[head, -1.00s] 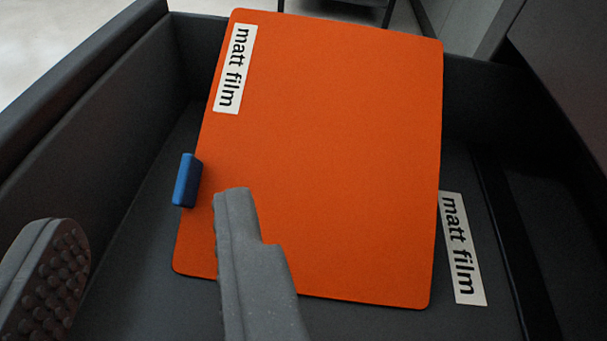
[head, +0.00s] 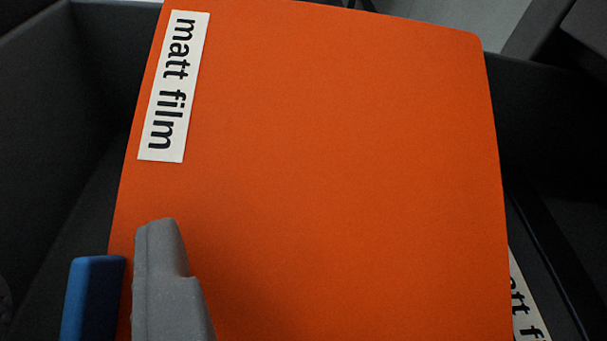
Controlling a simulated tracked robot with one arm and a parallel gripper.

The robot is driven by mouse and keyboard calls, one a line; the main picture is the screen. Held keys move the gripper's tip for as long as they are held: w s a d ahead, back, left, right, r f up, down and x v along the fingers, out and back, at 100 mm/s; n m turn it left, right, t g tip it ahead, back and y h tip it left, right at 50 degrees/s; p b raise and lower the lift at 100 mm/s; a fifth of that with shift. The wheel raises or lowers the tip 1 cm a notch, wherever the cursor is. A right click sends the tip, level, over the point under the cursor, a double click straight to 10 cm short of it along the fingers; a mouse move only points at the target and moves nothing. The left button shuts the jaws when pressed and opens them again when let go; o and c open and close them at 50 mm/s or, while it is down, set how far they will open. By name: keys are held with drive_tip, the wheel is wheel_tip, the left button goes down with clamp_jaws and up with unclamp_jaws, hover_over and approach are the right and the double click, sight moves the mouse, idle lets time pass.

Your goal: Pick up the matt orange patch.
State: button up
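The matt orange patch (head: 330,170) is a large flat sheet with rounded corners that fills most of the head view. It has a white "matt film" label (head: 173,88) at its upper left. A blue tab (head: 92,300) sticks out at its lower left edge. My gripper (head: 80,262) is open, with one grey finger in front of the patch just right of the tab. The other finger shows only as a sliver at the left picture edge. The tab lies between the fingers, and neither visibly grips it. The patch's lower edge is out of view.
The patch sits in a dark grey bin with a wall on the left (head: 60,90) and one on the right (head: 545,120). A second white "matt film" label (head: 524,305) lies at the lower right, partly covered by the patch.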

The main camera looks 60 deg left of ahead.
clamp_jaws()
idle(0.3)
drive_tip(key=shift+r, duration=0.1)
